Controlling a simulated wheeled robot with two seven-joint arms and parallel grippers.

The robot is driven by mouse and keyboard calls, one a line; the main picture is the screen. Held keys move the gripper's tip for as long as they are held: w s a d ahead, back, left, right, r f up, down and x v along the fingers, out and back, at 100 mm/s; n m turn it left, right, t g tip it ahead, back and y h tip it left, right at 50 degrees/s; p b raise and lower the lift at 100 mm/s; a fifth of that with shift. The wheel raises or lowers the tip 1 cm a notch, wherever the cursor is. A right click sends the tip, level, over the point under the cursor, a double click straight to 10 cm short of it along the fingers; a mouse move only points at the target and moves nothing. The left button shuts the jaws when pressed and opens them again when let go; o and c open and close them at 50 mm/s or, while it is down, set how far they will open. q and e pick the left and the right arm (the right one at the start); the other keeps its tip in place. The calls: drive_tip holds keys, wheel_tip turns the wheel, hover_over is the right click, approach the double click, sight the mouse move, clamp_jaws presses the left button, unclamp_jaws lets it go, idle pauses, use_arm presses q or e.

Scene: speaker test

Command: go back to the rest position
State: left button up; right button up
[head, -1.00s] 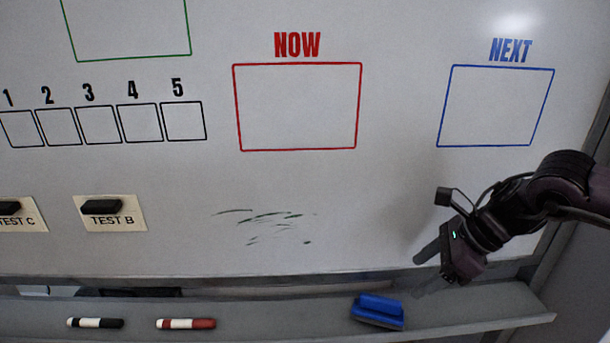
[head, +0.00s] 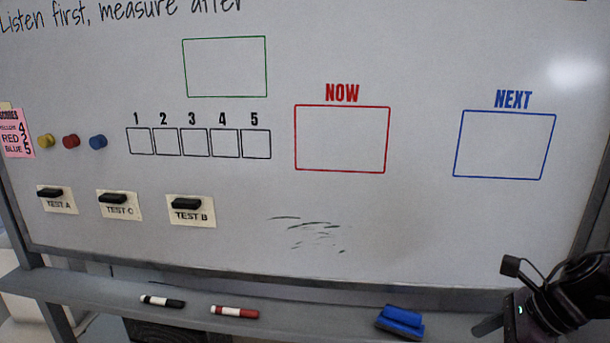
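My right gripper (head: 492,326) is at the lower right of the head view, in front of the right end of the tray. Its fingers are dark and partly cut off by the arm, so I cannot tell whether they are open or shut. My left gripper is not in view. The whiteboard (head: 420,230) fills most of the view, with empty red NOW and blue NEXT boxes. A blue eraser (head: 400,321) lies on the tray, a little left of my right gripper and apart from it.
The tray (head: 310,322) holds a black-and-white marker (head: 162,302) and a red-and-white marker (head: 235,312). Cards TEST A (head: 57,200), TEST C (head: 120,206) and TEST B (head: 191,211) hang on the board. Yellow (head: 46,141), red (head: 71,142) and blue (head: 97,142) magnets sit left. Dark smudges (head: 312,229) mark the middle.

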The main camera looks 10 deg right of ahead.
drive_tip(key=w+a+f+m+t, duration=0.3)
drive_tip(key=a+f+m+t, duration=0.15)
drive_tip(key=a+m, duration=0.5)
drive_tip(key=w+a+f+m+t, duration=0.25)
drive_tip(key=a+f+m, duration=0.25)
drive_tip(key=a+m, duration=0.5)
drive_tip(key=s+d+f+m+g+h, duration=0.4)
drive_tip(key=s+m, duration=0.4)
drive_tip(key=m, duration=0.5)
drive_tip(key=s+d+f+m+g+h, duration=0.1)
drive_tip(key=s+f+m+g, duration=0.2)
drive_tip(key=s+f+m, duration=0.65)
wheel_tip(320, 180, down, 26)
drive_tip(key=m+g, duration=0.2)
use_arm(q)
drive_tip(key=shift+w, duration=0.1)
use_arm(e)
drive_tip(key=s+d+f, duration=0.2)
drive_tip(key=s+f, duration=0.6)
drive_tip(key=s, duration=0.2)
drive_tip(key=s+d+f, duration=0.1)
drive_tip(key=s+f, duration=0.8)
drive_tip(key=s, duration=0.1)
drive_tip(key=shift+d+f+g, duration=0.25)
drive_tip(key=shift+d+g, duration=0.1)
drive_tip(key=shift+g, duration=0.05)
